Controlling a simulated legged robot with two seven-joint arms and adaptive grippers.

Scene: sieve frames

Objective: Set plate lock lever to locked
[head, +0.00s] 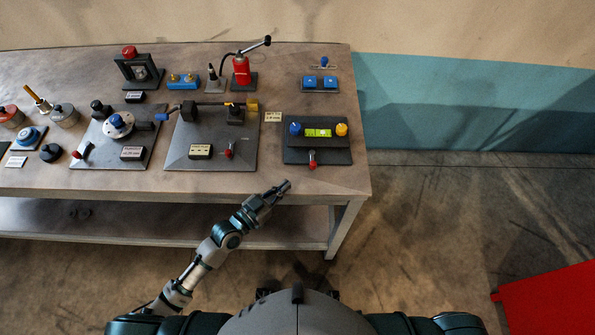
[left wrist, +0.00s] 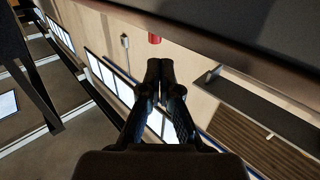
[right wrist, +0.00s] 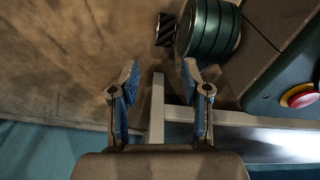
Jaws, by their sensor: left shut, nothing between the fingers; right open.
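Three red-handled levers show in the head view: one on the left grey plate (head: 82,151), one on the middle grey plate (head: 228,152), and one at the front of the dark right panel (head: 312,162). I cannot tell by label which is the plate lock lever. My left gripper (head: 286,186) is shut and empty at the table's front edge, left of and in front of the right panel's lever, apart from it. It also shows in the left wrist view (left wrist: 160,66), with a red piece (left wrist: 155,38) beyond its tips. My right gripper (right wrist: 160,72) is open and empty, outside the head view.
The table (head: 120,182) holds a red pump (head: 241,73), a red button box (head: 139,70), a blue double block (head: 183,81) and a blue-button unit (head: 320,83) at the back. A lower shelf (head: 110,218) runs underneath. A red object (head: 550,300) lies at the lower right.

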